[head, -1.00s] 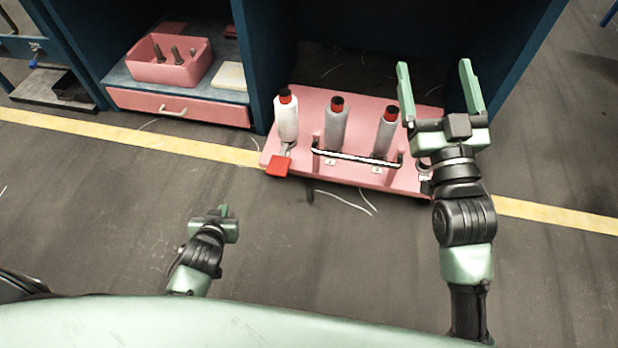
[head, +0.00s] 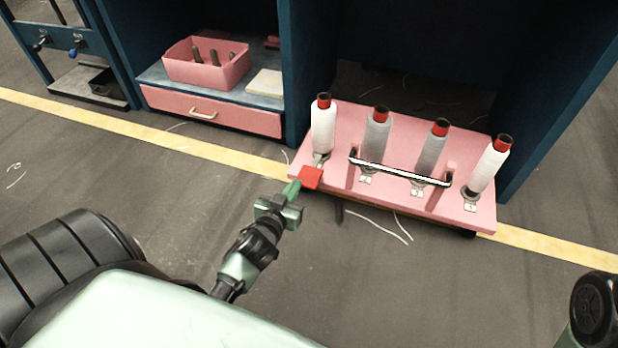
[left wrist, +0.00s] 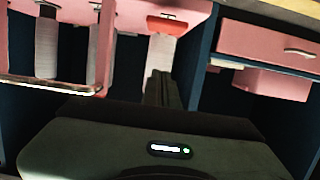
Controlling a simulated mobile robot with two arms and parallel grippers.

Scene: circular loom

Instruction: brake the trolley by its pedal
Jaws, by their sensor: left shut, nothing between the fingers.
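The pink trolley (head: 400,197) stands half under the dark blue frame and carries several bobbins with red tops. Its red pedal (head: 311,178) sticks out at the front left corner, and it also shows in the left wrist view (left wrist: 166,26). My left gripper (head: 294,187) is shut and empty, with its fingertips at the pedal's left edge in the head view. I cannot tell whether they touch it. In the left wrist view the dark closed fingers (left wrist: 162,88) point toward the pedal. My right gripper is out of view.
To the left stands a cabinet with a pink drawer (head: 212,110) and a pink bin (head: 205,68). A yellow floor line (head: 150,138) passes the trolley. The floor in front is clear except for thin threads.

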